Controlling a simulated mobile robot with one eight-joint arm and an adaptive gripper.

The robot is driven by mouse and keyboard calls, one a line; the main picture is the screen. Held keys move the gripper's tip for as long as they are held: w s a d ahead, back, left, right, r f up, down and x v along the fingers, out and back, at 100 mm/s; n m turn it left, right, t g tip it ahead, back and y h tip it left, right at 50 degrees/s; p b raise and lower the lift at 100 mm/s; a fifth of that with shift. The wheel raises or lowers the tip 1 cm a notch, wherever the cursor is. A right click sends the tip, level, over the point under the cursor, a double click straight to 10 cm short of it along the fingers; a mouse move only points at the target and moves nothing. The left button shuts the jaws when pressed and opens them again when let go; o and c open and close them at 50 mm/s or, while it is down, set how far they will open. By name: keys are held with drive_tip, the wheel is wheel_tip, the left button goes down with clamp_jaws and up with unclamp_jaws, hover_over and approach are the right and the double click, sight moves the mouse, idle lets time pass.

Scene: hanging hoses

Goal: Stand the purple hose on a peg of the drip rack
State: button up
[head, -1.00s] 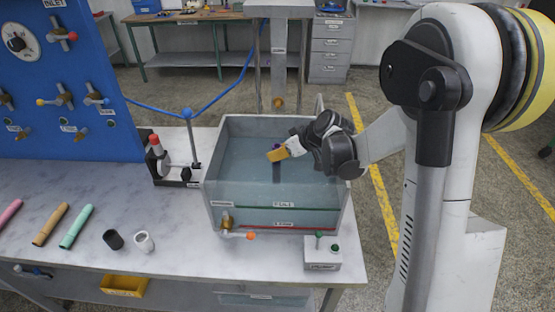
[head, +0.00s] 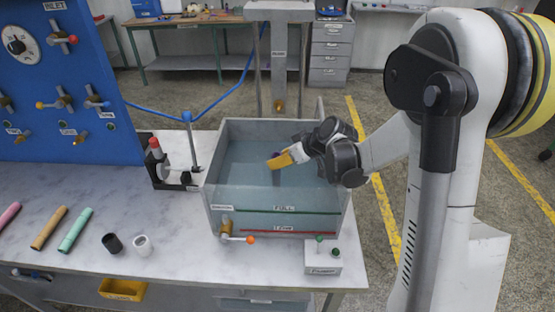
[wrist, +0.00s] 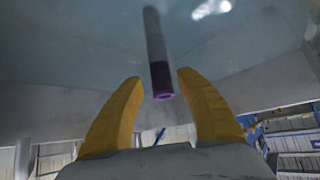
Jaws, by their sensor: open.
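The purple hose (wrist: 160,75) shows in the wrist view as a tube with an open purple end, lying between the two yellow fingers with gaps on both sides. Its far part looks greyish. My gripper (head: 272,163) is open over the grey tank (head: 213,185), its yellow fingertips close to the hose. In the head view only a small purple bit of the hose (head: 276,155) shows by the fingers, with a dark length below it in the tank. I cannot pick out a drip rack with pegs for certain.
Pink (head: 9,215), tan (head: 48,228) and green (head: 75,231) hoses lie on the bench at left. Black (head: 112,243) and white (head: 142,245) cups stand near its front. A stand with a post (head: 190,150) is left of the tank. A small box (head: 322,257) sits in front.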

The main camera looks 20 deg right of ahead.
drive_tip(key=p+v, duration=0.3)
drive_tip(key=v, duration=0.7)
drive_tip(key=s+a+r+m+h, duration=0.2)
drive_tip(key=s+r+m, duration=0.1)
drive_tip(key=s, duration=0.8)
drive_tip(key=s+a+r+m+h, duration=0.2)
drive_tip(key=s+r+m+h, duration=0.1)
drive_tip(key=s, duration=0.9)
drive_tip(key=shift+a+r, duration=0.25)
drive_tip(key=shift+r, duration=0.4)
